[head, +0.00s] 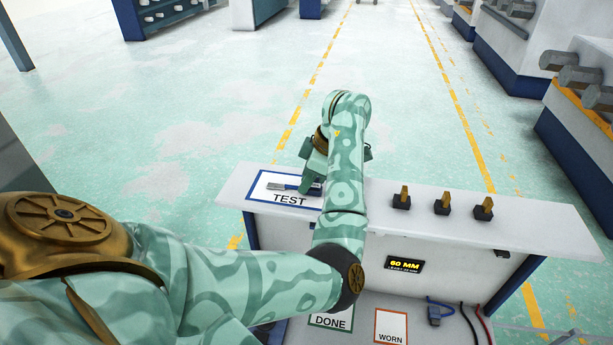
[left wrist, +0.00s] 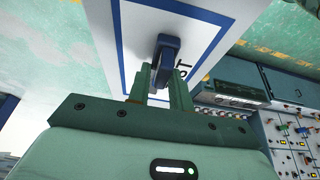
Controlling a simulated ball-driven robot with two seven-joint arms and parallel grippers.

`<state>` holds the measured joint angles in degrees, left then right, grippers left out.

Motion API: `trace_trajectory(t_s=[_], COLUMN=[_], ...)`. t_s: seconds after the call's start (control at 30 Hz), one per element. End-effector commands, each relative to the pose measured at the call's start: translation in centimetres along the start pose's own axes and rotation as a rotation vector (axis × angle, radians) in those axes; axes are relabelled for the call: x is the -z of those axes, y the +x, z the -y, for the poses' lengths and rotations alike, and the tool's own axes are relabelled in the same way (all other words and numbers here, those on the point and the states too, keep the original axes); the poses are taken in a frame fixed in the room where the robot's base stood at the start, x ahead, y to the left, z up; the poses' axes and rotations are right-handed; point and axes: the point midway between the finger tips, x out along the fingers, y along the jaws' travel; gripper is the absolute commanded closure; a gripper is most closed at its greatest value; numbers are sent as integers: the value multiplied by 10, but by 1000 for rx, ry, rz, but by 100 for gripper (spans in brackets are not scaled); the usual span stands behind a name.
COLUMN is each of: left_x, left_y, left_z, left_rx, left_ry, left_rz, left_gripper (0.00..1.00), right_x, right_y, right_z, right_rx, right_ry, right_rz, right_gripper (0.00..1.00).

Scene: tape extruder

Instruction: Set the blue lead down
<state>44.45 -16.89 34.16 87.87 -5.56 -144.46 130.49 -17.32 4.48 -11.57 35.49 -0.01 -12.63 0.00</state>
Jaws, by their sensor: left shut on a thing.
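My left gripper (head: 311,184) reaches down over the white, blue-edged TEST mat (head: 262,193) on the pale counter. It is shut on a slim blue piece with a grey end, the blue lead (head: 289,187), which lies level just over or on the mat; I cannot tell if it touches. In the left wrist view the lead (left wrist: 166,48) shows as a dark blue block between the fingertips (left wrist: 166,82), with the mat behind it. The gripper covers the lead's right end in the head view. My right gripper is not in view.
Several black blocks with brass-coloured tops (head: 442,206) stand on the counter's right. Below are a 60 MM display (head: 404,264), DONE (head: 330,321) and WORN (head: 390,327) mats, and a blue plug (head: 434,314) with a blue cable beside black and red cables. The counter between mat and blocks is partly behind my arm.

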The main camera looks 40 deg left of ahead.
Motion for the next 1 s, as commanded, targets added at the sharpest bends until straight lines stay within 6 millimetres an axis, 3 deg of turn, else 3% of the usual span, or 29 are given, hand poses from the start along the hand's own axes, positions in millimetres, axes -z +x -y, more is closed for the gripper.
trace_trajectory(t_s=[0.03,0.07,0.1,0.13,0.4,0.53,0.8,1.0], left_x=[0,0,0,0,0,2,0,2], left_y=[2,2,2,2,1,-9,-70,-110], left_z=[0,0,0,0,0,-1,-1,-1], left_rx=[1,1,1,1,0,-3,-3,2], left_ry=[0,-1,-1,-1,0,0,0,-1], left_rz=[0,0,0,0,-1,2,5,1], left_gripper=[100,73,62,57,57,57,57,57], right_x=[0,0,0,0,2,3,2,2], right_y=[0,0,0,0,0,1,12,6], right_z=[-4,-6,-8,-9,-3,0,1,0], right_rx=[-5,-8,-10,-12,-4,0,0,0], right_ry=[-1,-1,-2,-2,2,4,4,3], right_rz=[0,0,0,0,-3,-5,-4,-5], right_gripper=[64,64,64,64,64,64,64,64])
